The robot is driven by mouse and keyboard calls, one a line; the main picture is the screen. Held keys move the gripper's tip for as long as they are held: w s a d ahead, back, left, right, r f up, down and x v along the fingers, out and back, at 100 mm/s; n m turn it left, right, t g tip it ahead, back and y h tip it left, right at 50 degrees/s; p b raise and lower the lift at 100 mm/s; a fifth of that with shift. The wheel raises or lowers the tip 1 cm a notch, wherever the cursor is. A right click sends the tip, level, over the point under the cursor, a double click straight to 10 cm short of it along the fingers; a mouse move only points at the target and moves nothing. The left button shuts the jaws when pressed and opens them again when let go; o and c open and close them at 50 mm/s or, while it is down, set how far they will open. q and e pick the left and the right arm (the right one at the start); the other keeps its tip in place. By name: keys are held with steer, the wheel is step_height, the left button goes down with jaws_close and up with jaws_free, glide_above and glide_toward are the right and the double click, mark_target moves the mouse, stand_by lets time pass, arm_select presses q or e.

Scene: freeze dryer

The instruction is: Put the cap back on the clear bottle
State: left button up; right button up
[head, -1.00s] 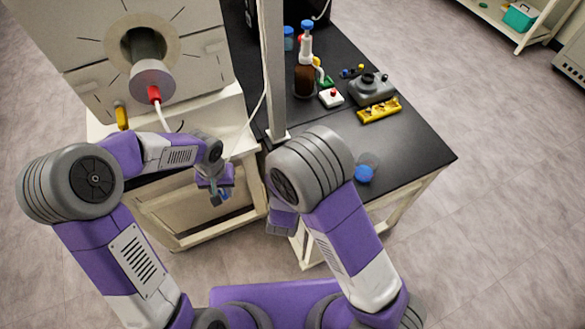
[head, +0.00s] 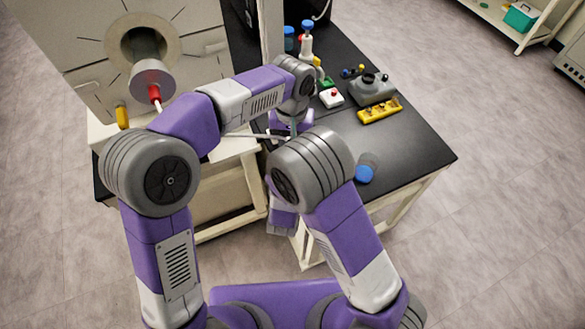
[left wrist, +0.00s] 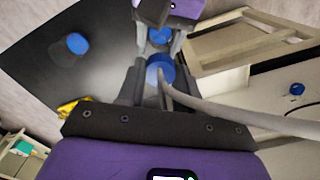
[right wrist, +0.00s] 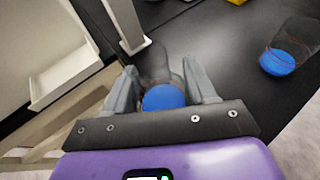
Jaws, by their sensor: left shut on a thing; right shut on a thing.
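In the left wrist view my left gripper (left wrist: 155,85) is shut on a round blue cap (left wrist: 160,68). In the right wrist view my right gripper (right wrist: 160,90) is shut on the clear bottle (right wrist: 154,62), whose body looks grey and see-through with a round blue part nearest me. The left wrist view shows the right gripper's fingers just beyond the cap, with blue between them. Cap and bottle are close together; I cannot tell whether they touch. In the head view my arms hide both.
Another clear vessel with a blue part (head: 364,174) is on the black table (head: 420,150). A yellow rack (head: 380,110), a grey device (head: 374,87) and a brown bottle stand farther back. A pale post (head: 270,60) stands behind.

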arm_select(q)
steer(key=shift+f, duration=2.05)
steer(key=shift+s, duration=0.1)
steer(key=shift+f, duration=0.85)
steer(key=shift+f, duration=0.6)
steer(key=m, duration=0.6)
steer(key=shift+m, duration=0.3)
